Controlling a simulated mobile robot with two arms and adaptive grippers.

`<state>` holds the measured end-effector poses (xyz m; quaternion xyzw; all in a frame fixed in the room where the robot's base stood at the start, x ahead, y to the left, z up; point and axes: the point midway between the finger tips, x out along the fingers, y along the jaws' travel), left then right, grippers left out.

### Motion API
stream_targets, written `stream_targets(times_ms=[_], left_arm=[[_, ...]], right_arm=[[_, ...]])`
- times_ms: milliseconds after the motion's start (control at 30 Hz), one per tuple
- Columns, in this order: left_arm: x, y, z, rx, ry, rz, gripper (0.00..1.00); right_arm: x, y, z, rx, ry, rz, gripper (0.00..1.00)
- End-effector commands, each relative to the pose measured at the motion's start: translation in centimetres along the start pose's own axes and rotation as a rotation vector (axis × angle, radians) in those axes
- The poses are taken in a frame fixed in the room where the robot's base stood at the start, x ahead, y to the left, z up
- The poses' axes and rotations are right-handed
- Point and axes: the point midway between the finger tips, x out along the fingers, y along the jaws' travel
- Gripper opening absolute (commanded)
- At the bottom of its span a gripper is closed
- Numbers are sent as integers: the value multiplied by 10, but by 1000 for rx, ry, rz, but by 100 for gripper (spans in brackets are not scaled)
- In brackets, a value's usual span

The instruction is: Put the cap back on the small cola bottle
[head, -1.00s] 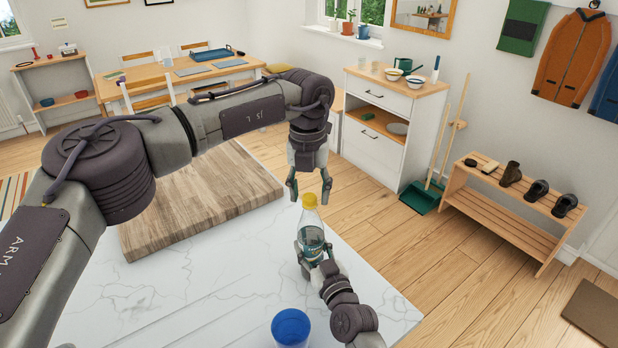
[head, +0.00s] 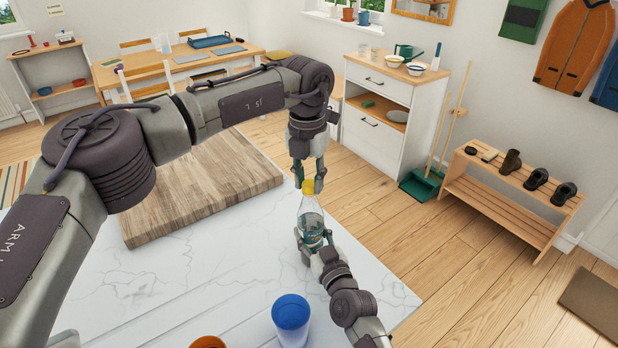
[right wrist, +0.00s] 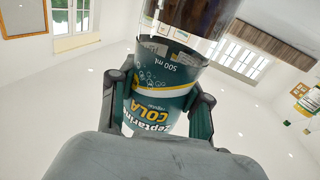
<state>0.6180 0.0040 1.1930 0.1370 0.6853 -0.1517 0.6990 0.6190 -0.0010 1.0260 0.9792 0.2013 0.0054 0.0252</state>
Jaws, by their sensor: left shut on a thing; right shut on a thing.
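The small cola bottle (head: 311,222) is clear with a dark green label, held upright above the white tabletop's far right part. A yellow cap (head: 308,187) sits at the top of its neck; I cannot tell whether it is screwed on. My left gripper (head: 309,182) points down from above, its fingers shut on the cap's sides. My right gripper (head: 313,247) is shut around the bottle's body. In the right wrist view, the bottle's label (right wrist: 158,100) reads COLA and 500 ml, between my right fingers (right wrist: 160,105); the cap is out of that view.
A blue cup (head: 291,318) stands on the white tabletop (head: 170,290) near the front. An orange round thing (head: 208,342) is partly cut off at the bottom edge. A thick wooden board (head: 200,190) lies at the back left of the tabletop.

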Motion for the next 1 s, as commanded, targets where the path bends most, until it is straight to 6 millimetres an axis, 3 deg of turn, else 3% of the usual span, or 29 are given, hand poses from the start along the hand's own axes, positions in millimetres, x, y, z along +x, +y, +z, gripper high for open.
stream_targets(times_ms=[100,267,300,433,767,1000], left_arm=[[1,-1,0,190,0,-1,0],[0,-1,0,202,-1,-1,0],[0,-1,0,201,-1,-1,36],[0,-1,0,200,-1,-1,56],[-2,0,0,198,-2,0,56],[-29,-1,0,199,-3,0,56]], right_arm=[[0,0,2,-2,-4,-1,0],[0,0,2,-2,-4,-1,0],[0,0,2,-2,-4,-1,0],[0,0,2,-2,-4,-1,0],[0,0,2,-1,-3,-1,0],[0,0,2,-1,-3,-1,0]])
